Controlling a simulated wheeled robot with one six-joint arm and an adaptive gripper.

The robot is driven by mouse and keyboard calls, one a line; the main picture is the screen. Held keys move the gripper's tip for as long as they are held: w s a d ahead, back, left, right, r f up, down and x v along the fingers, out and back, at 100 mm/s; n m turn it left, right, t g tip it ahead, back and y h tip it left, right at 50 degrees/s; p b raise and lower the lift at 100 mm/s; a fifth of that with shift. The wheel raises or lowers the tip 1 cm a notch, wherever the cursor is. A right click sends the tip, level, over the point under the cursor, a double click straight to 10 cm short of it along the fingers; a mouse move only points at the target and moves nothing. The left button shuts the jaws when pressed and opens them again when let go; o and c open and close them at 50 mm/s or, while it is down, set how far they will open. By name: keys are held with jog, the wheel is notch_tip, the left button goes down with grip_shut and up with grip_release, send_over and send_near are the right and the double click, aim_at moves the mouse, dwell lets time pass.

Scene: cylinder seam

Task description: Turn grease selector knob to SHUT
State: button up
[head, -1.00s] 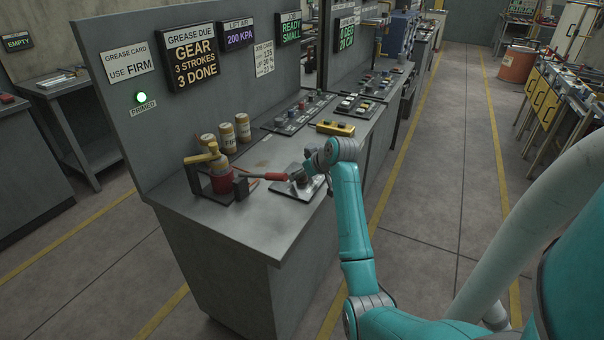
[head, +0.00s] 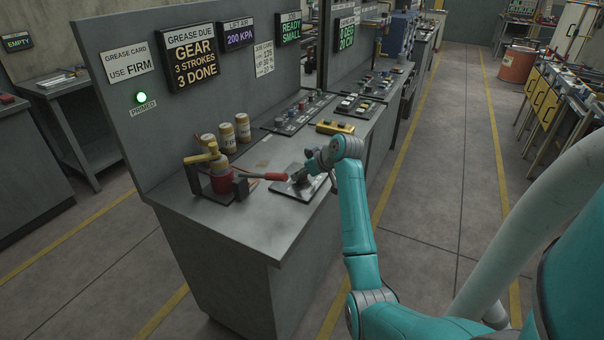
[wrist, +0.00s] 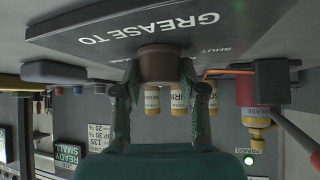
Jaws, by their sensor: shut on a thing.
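The grease selector knob (wrist: 160,65) is brown and round. It stands on a dark plate (wrist: 95,35) lettered GREASE TO, which appears upside down in the wrist view. A SHUT label (wrist: 214,51) is on the plate beside the knob. My gripper (wrist: 161,78) has a finger on each side of the knob and is shut on it. In the head view my gripper (head: 303,174) is low over the plate (head: 285,188) near the bench's front edge. The knob's pointer is hidden, so I cannot tell its setting.
A grease pump (head: 220,178) with a red-gripped lever (head: 268,176) stands close left of the plate. Several cartridges (head: 227,134) stand behind it. A yellow box (head: 335,127) and button panels lie farther along the bench. The PRIMED lamp (head: 141,97) is green.

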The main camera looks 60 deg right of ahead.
jog(key=n+y, duration=0.5)
jog(key=n, duration=0.1)
jog(key=n+g+y, duration=0.1)
jog(key=n, duration=0.2)
jog(key=n+g+y, duration=0.1)
jog(key=n+y, duration=0.1)
jog(key=shift+n+g+y, duration=0.3)
jog(key=shift+n+g, duration=0.1)
jog(key=shift+f, duration=0.1)
dwell(0.3)
jog(key=o, duration=1.1)
jog(key=shift+o, duration=0.2)
